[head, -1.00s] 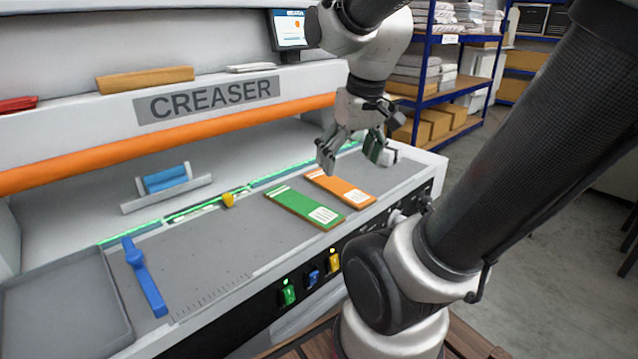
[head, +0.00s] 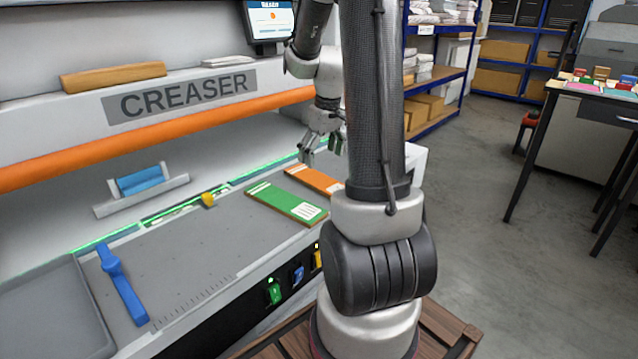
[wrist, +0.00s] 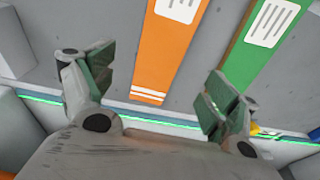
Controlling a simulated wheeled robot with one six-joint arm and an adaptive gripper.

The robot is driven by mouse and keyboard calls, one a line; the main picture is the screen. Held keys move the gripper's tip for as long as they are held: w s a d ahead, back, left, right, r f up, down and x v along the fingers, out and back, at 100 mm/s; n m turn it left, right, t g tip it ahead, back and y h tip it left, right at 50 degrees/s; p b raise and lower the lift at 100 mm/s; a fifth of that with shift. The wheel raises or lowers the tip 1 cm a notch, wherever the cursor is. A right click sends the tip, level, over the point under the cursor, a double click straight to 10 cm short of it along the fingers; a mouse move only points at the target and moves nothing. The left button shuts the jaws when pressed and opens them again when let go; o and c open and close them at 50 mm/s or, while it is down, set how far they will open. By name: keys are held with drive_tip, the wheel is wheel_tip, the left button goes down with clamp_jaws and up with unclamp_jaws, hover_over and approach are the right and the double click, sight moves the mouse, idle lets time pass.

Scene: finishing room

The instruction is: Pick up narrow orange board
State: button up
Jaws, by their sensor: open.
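The narrow orange board (head: 314,180) lies flat on the grey bed of the creaser, partly hidden behind my arm in the head view. In the wrist view the orange board (wrist: 166,50) shows a white label and white stripes near its lower end. My gripper (head: 322,158) is over the back of the bed, near the board's far end. In the wrist view my gripper (wrist: 155,90) is open and empty, with its fingers spread to either side of the board's striped end. How high the fingers are above the bed is hard to tell.
A wider green board (head: 287,203) lies left of the orange one, also in the wrist view (wrist: 258,45), close to the right finger. A yellow knob (head: 208,199), a blue lever (head: 122,285) and the orange bar (head: 150,140) are on the machine.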

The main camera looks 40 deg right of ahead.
sight(320, 180)
wheel_tip(320, 180, down, 7)
drive_tip(key=shift+w+r, duration=0.1)
drive_tip(key=shift+w, duration=0.05)
drive_tip(key=c, duration=1.1)
